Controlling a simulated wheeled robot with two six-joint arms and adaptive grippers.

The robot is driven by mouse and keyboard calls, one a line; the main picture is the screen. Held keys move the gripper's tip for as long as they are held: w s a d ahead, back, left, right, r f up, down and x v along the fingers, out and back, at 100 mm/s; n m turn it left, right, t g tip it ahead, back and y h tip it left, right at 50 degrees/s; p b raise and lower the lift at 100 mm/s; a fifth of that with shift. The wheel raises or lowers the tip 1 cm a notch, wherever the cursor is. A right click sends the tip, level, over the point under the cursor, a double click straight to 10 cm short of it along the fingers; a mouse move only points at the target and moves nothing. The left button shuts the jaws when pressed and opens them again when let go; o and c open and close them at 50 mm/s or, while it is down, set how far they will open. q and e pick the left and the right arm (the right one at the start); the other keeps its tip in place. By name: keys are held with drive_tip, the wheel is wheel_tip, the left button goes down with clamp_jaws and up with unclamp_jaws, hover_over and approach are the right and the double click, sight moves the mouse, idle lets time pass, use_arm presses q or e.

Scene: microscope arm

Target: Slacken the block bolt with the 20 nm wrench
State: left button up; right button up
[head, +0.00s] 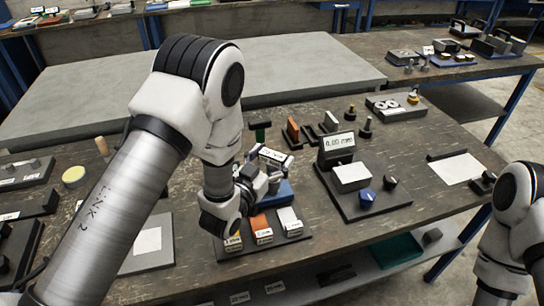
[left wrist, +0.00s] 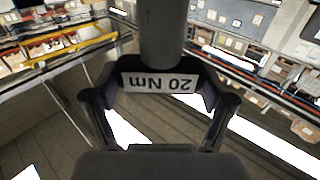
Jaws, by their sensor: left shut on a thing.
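My left gripper (head: 264,172) is over the bench, just behind the labelled rack, and is shut on the 20 Nm wrench. In the left wrist view the wrench (left wrist: 162,83) is a dark body between both fingers, with a white "20 Nm" label upside down. A thick grey shaft (left wrist: 163,32) runs up from it. In the head view its pale label (head: 271,155) shows at the fingertips; the rest is mostly hidden. I cannot pick out the block bolt in either view. My right gripper is not in view.
A dark rack holds an orange block (head: 261,226) and a white block (head: 289,218). A device with a "0.00 mm" display (head: 340,141) and blue knob (head: 367,198) stands right of it. A large grey slab (head: 300,68) lies behind. Bare bench (head: 415,215) shows at the right.

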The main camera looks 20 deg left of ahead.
use_arm(q)
drive_tip(key=shift+f+b, duration=0.5)
drive_tip(key=shift+f, duration=0.1)
drive_tip(key=shift+d+r+n+y+p, duration=0.1)
drive_tip(key=shift+n+y+p, duration=0.4)
drive_tip(key=shift+y, duration=0.45)
drive_tip(key=shift+d+r+n+y+p, duration=0.1)
drive_tip(key=shift+n+y+p, duration=0.15)
drive_tip(key=shift+n+y, duration=0.6)
drive_tip(key=shift+a+y+p, duration=0.15)
drive_tip(key=shift+y+p, duration=0.2)
drive_tip(key=shift+y, duration=0.25)
drive_tip(key=shift+f+n+y+p, duration=0.1)
drive_tip(key=shift+n+y+p, duration=0.65)
drive_tip(key=shift+y+p, duration=0.05)
